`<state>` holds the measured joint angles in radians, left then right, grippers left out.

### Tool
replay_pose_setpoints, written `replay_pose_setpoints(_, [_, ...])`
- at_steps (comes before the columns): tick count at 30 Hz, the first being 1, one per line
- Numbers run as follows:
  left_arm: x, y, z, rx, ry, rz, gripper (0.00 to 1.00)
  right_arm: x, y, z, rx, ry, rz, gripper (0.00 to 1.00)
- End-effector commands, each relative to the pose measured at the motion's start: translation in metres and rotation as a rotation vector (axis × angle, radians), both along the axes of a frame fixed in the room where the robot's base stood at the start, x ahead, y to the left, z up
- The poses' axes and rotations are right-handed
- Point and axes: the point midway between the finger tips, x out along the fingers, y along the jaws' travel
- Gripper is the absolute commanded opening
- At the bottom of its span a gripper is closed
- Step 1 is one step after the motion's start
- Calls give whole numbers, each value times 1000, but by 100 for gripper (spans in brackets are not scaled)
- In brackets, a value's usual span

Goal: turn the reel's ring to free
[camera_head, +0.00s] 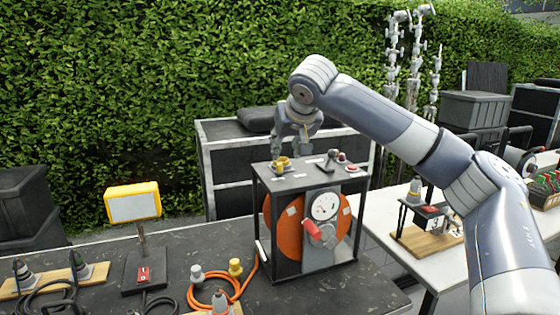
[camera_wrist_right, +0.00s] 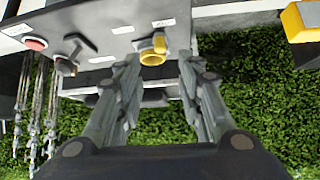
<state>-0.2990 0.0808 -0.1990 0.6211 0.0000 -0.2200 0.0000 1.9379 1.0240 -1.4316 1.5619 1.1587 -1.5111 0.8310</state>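The reel is an orange drum (camera_head: 284,228) in a dark box frame on the table, with a round white gauge (camera_head: 325,206) and a red crank handle (camera_head: 312,230) on its front. A yellow ring (camera_head: 281,164) stands on the reel's top panel, at its left; it also shows in the right wrist view (camera_wrist_right: 152,58). My right gripper (camera_head: 291,144) points down above the panel beside the yellow ring. Its fingers (camera_wrist_right: 158,72) are apart, with the ring showing between their tips and nothing held. I cannot tell whether they touch it. The panel's small labels are unreadable. My left gripper is out of view.
The top panel also carries a black lever knob (camera_head: 329,160) and a red button (camera_head: 351,168). A yellow-framed lamp (camera_head: 134,204), an orange cable (camera_head: 236,294) and plugs are at left. A white table (camera_head: 385,220) with other devices is at right. A dark case stands behind.

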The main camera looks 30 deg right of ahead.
Motion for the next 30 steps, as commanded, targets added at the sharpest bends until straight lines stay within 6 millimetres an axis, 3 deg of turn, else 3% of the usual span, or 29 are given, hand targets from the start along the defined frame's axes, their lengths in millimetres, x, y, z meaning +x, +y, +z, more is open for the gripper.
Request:
replay_pose_setpoints(13, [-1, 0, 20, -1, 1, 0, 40, 52, -19, -54, -2, 3, 0, 34])
replay_pose_setpoints(26, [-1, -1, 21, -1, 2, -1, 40, 61, -23, -65, -2, 0, 1, 34])
replay_pose_setpoints(27, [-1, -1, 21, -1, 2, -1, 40, 61, -22, -65, -2, 0, 1, 32])
replay_pose_setpoints(30, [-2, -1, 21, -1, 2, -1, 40, 61, -22, -65, -2, 0, 1, 9])
